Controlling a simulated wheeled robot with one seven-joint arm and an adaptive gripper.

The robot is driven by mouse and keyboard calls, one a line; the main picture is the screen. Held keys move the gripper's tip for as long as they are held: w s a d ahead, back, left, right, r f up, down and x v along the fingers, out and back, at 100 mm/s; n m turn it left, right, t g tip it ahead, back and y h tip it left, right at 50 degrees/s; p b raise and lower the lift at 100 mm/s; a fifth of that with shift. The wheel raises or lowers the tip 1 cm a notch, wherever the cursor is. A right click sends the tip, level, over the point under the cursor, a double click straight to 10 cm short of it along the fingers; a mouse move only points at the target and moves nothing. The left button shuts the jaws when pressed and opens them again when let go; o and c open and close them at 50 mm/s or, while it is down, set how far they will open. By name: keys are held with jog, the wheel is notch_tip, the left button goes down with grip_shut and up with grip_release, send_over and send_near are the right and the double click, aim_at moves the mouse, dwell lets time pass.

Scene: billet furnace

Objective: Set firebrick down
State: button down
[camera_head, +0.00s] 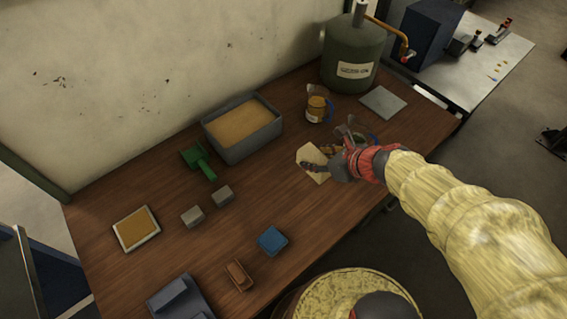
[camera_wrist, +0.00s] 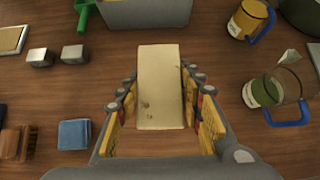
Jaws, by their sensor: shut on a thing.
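The firebrick (camera_wrist: 161,90) is a pale cream block with a few small dark marks, seen between my gripper's fingers in the wrist view. In the head view the firebrick (camera_head: 312,160) shows partly, with my gripper (camera_head: 329,160) across it. My gripper (camera_wrist: 161,108) is shut on the firebrick, with yellow-padded fingers along its left and right sides. The brick is over the right part of the brown wooden table (camera_head: 150,265). I cannot tell whether its underside touches the wood. The finger tips and part of the brick's sides are hidden.
A grey sand bin (camera_head: 240,150) stands behind, with a green scoop (camera_head: 199,160) beside it. Mugs (camera_head: 318,108) and (camera_wrist: 285,92) are close on the right. Two metal blocks (camera_head: 207,207), a blue block (camera_head: 272,240) and a brush (camera_head: 239,275) lie left and front. Bare wood lies between.

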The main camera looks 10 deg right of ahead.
jog(key=a+b+x, duration=0.1)
jog(key=x, duration=0.3)
jog(key=a+r+b+x, duration=0.1)
jog(key=b+x, duration=0.1)
jog(key=x, duration=0.3)
jog(key=b+x, duration=0.1)
jog(key=x, duration=0.4)
jog(key=shift+w+a+r, duration=0.1)
jog(key=shift+a, duration=0.4)
jog(key=shift+w+a+f+b, duration=0.15)
jog(key=shift+f+b, duration=0.1)
jog(key=shift+b, duration=0.15)
jog(key=shift+f+b, duration=0.8)
jog(key=shift+f, duration=0.75)
jog(key=shift+f, duration=0.2)
jog(key=c, duration=1.2)
grip_release()
